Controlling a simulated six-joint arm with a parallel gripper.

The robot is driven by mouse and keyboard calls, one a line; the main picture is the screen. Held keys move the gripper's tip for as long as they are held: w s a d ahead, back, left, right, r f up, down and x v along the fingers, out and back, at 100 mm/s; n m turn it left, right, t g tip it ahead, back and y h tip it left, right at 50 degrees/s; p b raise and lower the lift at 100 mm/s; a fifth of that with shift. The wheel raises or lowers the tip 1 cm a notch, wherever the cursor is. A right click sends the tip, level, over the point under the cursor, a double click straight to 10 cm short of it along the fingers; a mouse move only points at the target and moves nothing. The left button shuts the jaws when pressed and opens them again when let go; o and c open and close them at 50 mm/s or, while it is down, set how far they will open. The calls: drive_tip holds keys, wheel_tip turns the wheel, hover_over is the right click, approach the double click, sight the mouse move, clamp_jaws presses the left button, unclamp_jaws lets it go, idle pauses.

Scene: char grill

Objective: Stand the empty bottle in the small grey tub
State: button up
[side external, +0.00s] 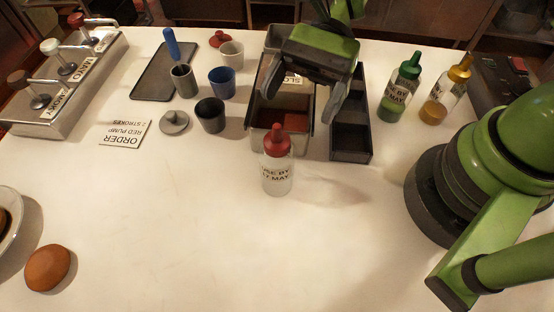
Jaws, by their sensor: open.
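A clear bottle with a red cap (277,174) stands upright on the white table, just in front of a grey bin; no sauce shows in it. Its label reads "USE BY 17 MAY". Small tubs stand left of the bin: a dark grey one (210,116), a blue one (222,82), a pale grey one (231,55) and a grey one holding a blue-handled tool (182,82). I cannot tell which is the task's tub. My gripper (301,90) is open, above and behind the red-capped bottle, over the bins, apart from the bottle.
The grey bin (252,112) holds red contents; a dark divided caddy (351,156) stands beside it. Green-capped (394,97) and yellow-capped (437,101) bottles stand right. A grey lid (174,122) and order card (125,133) lie left. The front middle table is clear.

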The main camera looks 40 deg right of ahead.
sight(277, 140)
drive_tip(key=x, duration=0.7)
drive_tip(key=shift+s+a, duration=0.2)
drive_tip(key=shift+a, duration=0.05)
drive_tip(key=shift+r, duration=0.1)
drive_tip(key=c, duration=1.3)
